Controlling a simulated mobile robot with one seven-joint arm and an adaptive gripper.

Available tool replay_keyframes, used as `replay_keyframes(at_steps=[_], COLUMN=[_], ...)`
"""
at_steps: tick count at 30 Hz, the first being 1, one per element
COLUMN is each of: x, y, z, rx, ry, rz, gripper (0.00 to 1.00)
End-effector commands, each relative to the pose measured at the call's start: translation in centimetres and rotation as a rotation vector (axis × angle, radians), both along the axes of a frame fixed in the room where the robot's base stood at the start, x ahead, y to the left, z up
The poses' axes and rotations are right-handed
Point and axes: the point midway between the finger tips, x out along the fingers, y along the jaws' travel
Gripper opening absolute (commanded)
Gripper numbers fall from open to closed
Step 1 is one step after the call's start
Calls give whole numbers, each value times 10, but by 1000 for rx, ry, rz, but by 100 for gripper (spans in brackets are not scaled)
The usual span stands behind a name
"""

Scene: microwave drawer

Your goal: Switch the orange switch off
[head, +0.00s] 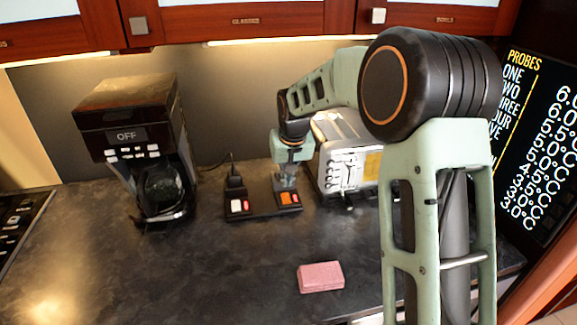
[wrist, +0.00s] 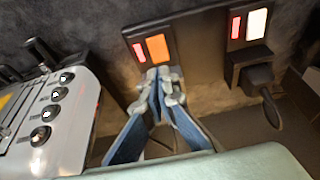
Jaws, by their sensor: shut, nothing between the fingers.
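The orange switch (head: 285,198) sits on the right part of a black power strip (head: 263,209) on the counter, with a red lit strip beside it. In the wrist view the orange switch (wrist: 157,48) is at the top centre, its red light (wrist: 139,52) lit on its left. My gripper (head: 287,182) is shut and empty, pointing down just behind the orange switch. In the wrist view my gripper's fingertips (wrist: 160,76) are together close to the edge of the orange switch. I cannot tell if they touch it.
A white switch (head: 236,206) with a red light and a black plug (head: 234,186) are on the strip's left. A coffee machine (head: 125,135) reading OFF stands left, a toaster (head: 345,165) right of my gripper. A pink sponge (head: 320,277) lies in front; the counter around it is clear.

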Motion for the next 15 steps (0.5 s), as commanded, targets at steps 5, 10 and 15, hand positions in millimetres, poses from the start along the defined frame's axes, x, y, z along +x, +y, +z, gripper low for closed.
replay_keyframes(at_steps=[5,10,15], x=[3,5,5], y=[1,1,1], z=[-27,-39,-40], rx=[0,-1,-1], ry=[2,0,-1], rz=[0,1,1], gripper=[0,0,0])
